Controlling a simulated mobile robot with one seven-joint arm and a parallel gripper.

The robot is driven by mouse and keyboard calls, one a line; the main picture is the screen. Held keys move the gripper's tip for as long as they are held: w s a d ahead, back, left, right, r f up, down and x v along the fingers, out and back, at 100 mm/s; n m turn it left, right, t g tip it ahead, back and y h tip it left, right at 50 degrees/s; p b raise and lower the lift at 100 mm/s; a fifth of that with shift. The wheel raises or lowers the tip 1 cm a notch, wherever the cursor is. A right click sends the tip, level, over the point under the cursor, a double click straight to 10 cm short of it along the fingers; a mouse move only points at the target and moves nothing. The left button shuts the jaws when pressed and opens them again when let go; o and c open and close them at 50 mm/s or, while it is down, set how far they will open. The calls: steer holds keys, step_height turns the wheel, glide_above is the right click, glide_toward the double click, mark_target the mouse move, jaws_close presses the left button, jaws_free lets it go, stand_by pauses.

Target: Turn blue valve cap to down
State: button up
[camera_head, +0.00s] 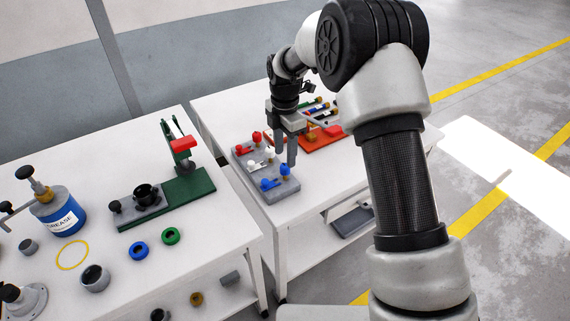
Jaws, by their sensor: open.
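The blue valve cap (270,184) sits at the near end of a grey valve block on the right table. Another blue part beside it (285,170) stands on a brass-coloured fitting. The grey valve block (263,197) also bears a white valve (253,166) in the middle and a red valve (242,149) at the far end. My gripper (286,161) is open above the block, its fingers pointing down close to the blue valve. Whether a finger touches the blue part cannot be told. The fingers hide part of the block's right side.
Behind my gripper lies a red board (318,141) with several coloured-handled parts. The left table (200,230) holds a green stand (190,186), a blue grease can (58,214), and blue and green rings. A gap separates the tables.

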mark_target(285, 165)
steer(key=shift+f, duration=2.3)
steer(key=shift+c, duration=0.3)
